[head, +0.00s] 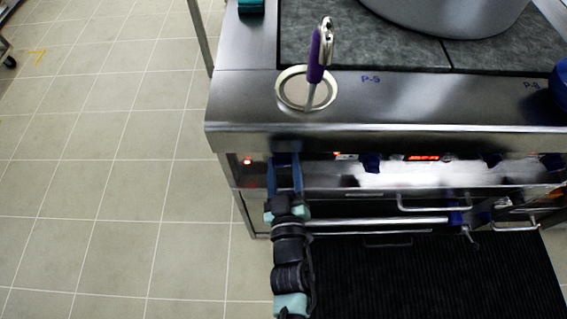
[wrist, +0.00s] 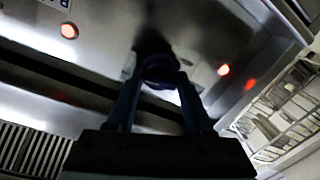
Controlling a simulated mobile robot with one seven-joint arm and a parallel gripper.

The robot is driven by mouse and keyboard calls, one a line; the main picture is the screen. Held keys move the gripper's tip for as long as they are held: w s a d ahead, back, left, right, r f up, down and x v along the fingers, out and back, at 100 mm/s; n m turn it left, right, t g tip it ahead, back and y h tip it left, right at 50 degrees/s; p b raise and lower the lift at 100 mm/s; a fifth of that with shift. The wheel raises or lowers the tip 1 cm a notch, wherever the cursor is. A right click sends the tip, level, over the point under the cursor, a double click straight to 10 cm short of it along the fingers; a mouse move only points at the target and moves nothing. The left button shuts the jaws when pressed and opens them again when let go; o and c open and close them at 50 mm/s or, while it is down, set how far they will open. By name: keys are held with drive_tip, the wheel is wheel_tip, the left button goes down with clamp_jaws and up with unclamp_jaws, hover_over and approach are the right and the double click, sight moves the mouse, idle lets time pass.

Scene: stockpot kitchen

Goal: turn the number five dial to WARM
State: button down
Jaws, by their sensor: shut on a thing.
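My gripper (head: 285,165) is at the front panel of the range, under the left end of the steel counter edge. In the wrist view my gripper (wrist: 160,82) has its two fingers closed on the sides of a dark blue dial (wrist: 160,66). The dial is dark and partly hidden by the fingers. Its pointer, its number and the WARM mark cannot be read, so I cannot tell its setting. In the head view the counter edge hides this dial.
Other blue knobs (head: 371,162) and a red display (head: 422,157) sit right of my gripper. Below are a handle bar (head: 436,207) and oven fronts. A purple-handled utensil (head: 316,56) stands in a round counter opening. Open tiled floor (head: 120,180) lies left.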

drive_tip(key=shift+d+r+n+h+b, duration=0.1)
drive_tip(key=shift+n+h+b, duration=0.25)
drive_tip(key=shift+n, duration=1.75)
drive_tip(key=shift+c, duration=1.6)
unclamp_jaws()
drive_tip(key=s, duration=1.3)
drive_tip(key=shift+d+r+p, duration=0.25)
drive_tip(key=shift+r+p, duration=0.05)
drive_tip(key=shift+r, duration=0.1)
drive_tip(key=shift+f, duration=0.1)
